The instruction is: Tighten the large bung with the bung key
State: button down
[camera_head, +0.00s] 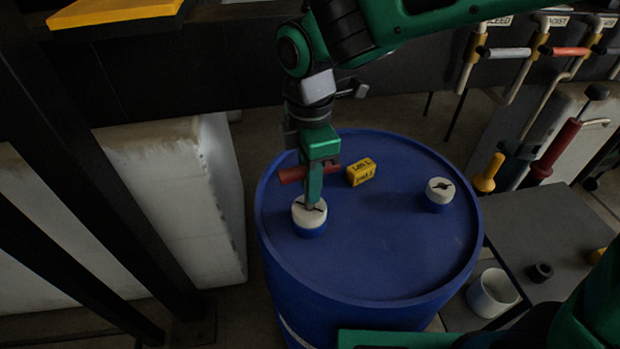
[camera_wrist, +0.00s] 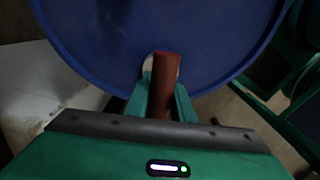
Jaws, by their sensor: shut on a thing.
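A blue drum (camera_head: 370,270) stands upright with two white-capped bungs on its lid. The larger bung (camera_head: 309,217) is at the left of the lid and the smaller bung (camera_head: 439,193) is at the right. My gripper (camera_head: 312,185) is above the larger bung, shut on the red bar of the bung key (camera_head: 292,175). The key's lower end is hidden behind the fingers, so I cannot tell whether it sits in the bung's slot. In the wrist view the red bar (camera_wrist: 165,85) shows between my fingers, over the drum lid (camera_wrist: 100,40).
A yellow labelled block (camera_head: 361,172) lies on the lid just right of my gripper. Labelled pipes with handles (camera_head: 505,53) are at the upper right. A grey surface with a white cup (camera_head: 492,293) and a black ring (camera_head: 541,271) is right of the drum. A white block (camera_head: 180,200) stands left.

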jog(key=m, duration=0.8)
jog(key=shift+m, duration=0.4)
jog(key=shift+r, duration=2.55)
